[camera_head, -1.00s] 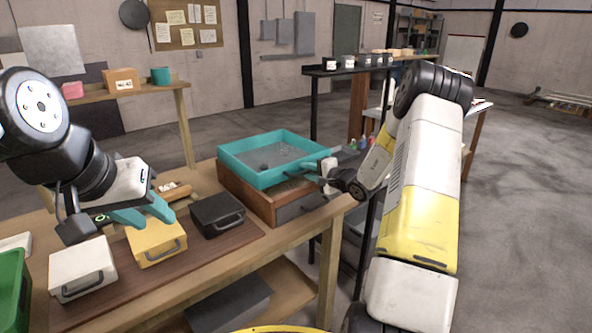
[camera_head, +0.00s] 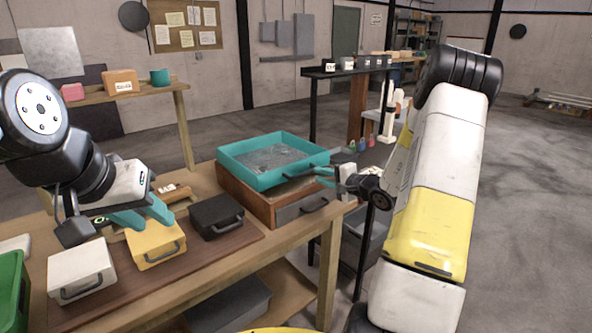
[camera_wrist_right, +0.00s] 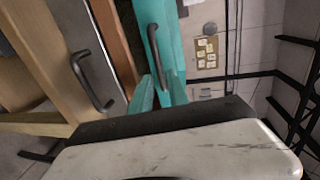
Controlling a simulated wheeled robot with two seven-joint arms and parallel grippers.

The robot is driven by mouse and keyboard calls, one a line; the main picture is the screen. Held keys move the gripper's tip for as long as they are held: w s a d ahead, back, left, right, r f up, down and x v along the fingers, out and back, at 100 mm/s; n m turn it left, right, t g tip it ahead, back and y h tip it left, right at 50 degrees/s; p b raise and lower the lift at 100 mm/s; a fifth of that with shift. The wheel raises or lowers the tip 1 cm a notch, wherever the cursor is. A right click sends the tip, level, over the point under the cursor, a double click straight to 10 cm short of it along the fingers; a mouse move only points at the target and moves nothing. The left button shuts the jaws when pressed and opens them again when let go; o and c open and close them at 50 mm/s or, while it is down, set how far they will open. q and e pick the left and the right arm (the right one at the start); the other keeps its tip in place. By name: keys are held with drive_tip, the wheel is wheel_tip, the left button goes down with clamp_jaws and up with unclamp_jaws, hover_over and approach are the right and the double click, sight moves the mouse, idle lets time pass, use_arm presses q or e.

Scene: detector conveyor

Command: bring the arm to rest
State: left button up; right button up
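My right gripper (camera_head: 318,176) hangs beside the right end of a teal tray (camera_head: 238,167), pointing left toward it. The tray's wall and dark handle (camera_wrist_right: 155,55) lie beyond the fingertips, and no contact is clear. My left gripper (camera_head: 156,222) is open and empty above a yellow case (camera_head: 155,246). Whether it touches the case cannot be told.
The tray sits on a wooden drawer unit (camera_head: 248,195) on the workbench (camera_head: 250,255). A black case (camera_head: 216,217) and a white case (camera_head: 80,268) flank the yellow one. A green bin (camera_head: 12,290) is at the left edge. Open floor (camera_head: 540,200) lies to the right.

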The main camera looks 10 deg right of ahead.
drive_tip(key=s+a+r+n+g+y, duration=0.2)
drive_tip(key=s+a+r+n+g, duration=0.2)
drive_tip(key=s+a+r, duration=0.3)
drive_tip(key=s+a+r+n+g+y, duration=0.25)
drive_tip(key=s+a+r+n, duration=0.2)
drive_tip(key=s+a, duration=0.4)
drive_tip(key=s+a+r+n+g+h, duration=0.2)
drive_tip(key=s+a+n+g+h, duration=0.15)
drive_tip(key=s, duration=0.75)
drive_tip(key=s+d+r+n+t+h, duration=0.1)
drive_tip(key=s+d+r+t+h, duration=0.1)
drive_tip(key=s+d+h, duration=0.3)
drive_tip(key=s+d, duration=0.2)
drive_tip(key=s, duration=0.2)
drive_tip(key=shift+h, duration=0.4)
